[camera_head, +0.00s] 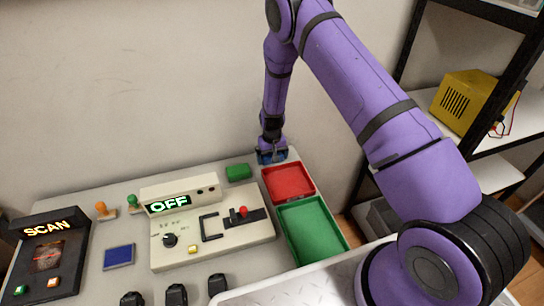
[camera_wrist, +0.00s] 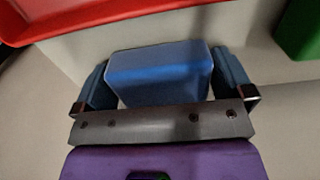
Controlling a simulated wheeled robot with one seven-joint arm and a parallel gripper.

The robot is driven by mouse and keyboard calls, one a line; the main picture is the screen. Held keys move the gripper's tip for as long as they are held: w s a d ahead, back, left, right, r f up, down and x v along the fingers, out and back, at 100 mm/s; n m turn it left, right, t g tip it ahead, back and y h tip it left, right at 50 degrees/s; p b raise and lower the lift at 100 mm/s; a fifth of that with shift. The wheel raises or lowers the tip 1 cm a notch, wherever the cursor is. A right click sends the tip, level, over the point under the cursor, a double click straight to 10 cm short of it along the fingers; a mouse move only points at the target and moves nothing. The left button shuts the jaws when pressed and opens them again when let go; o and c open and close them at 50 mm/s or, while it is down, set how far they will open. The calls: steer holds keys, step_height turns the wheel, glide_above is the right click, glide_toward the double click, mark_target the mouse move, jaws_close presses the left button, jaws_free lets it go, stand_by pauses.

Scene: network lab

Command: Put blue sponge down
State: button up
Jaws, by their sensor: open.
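The blue sponge (camera_wrist: 158,72) is a blue block between the two blue-padded fingers of my gripper (camera_wrist: 162,84) in the wrist view. The fingers are open, one at each side of the sponge, with narrow gaps. The sponge appears to be down on the pale table surface, beside the red tray. In the head view my gripper (camera_head: 271,156) points down at the back of the table, behind the red tray (camera_head: 288,182). The sponge cannot be told clearly from the fingers there.
A green block (camera_head: 238,172) lies left of my gripper. The green tray (camera_head: 312,231) is in front of the red one. A control panel (camera_head: 257,230) with an OFF display and a SCAN device (camera_head: 46,258) take up the left. The wall is close behind; a shelf (camera_head: 489,172) stands right.

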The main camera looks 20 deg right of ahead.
steer(key=s+d+r+t, duration=0.1)
steer(key=s+r, duration=0.1)
steer(key=r, duration=1.3)
steer(key=s+d+r, duration=0.1)
steer(key=s+r, duration=0.1)
steer(key=r, duration=1.3)
steer(key=s+d+r+t, duration=0.1)
steer(key=s+r, duration=0.7)
steer(key=r, duration=0.4)
steer(key=s+d+r+t, duration=0.1)
steer(key=s+r, duration=0.2)
steer(key=s, duration=0.6)
steer(key=s+d+r+t, duration=0.1)
steer(key=s+r, duration=0.3)
steer(key=s, duration=0.5)
steer(key=s+d+r+t, duration=0.1)
steer(key=s+r, duration=0.3)
steer(key=s, duration=0.6)
steer(key=shift+d+r, duration=0.15)
steer(key=shift+d, duration=0.3)
